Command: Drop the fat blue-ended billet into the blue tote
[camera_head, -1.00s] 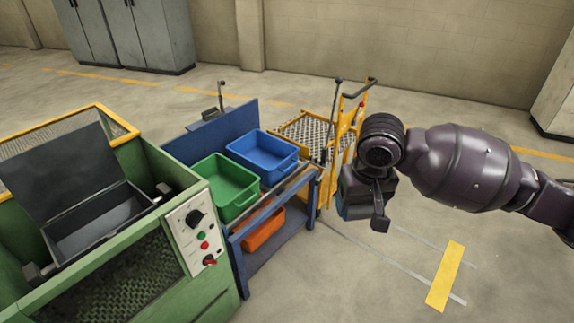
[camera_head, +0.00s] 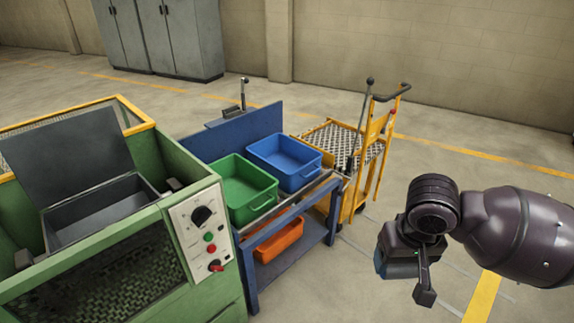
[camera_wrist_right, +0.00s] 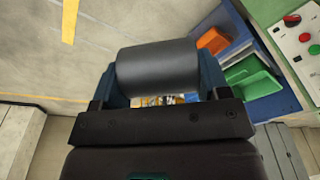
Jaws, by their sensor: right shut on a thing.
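My right gripper (camera_head: 408,276) is at the right of the head view, over the floor, well to the right of the totes. In the right wrist view it is shut on a thick dark grey cylinder, the billet (camera_wrist_right: 158,66); bluish parts flank its two sides, and I cannot tell billet ends from finger pads. The billet is mostly hidden by the gripper in the head view. The blue tote (camera_head: 284,162) stands on a blue bench, behind and right of the green tote (camera_head: 240,188); its visible inside looks empty. My left gripper is not in view.
The blue bench (camera_head: 250,262) has an orange tote (camera_head: 279,242) on its lower shelf. The green furnace cabinet (camera_head: 160,150) with its control panel is at left. A yellow trolley (camera_head: 376,150) stands right of the bench. Floor is open between the trolley and my right arm.

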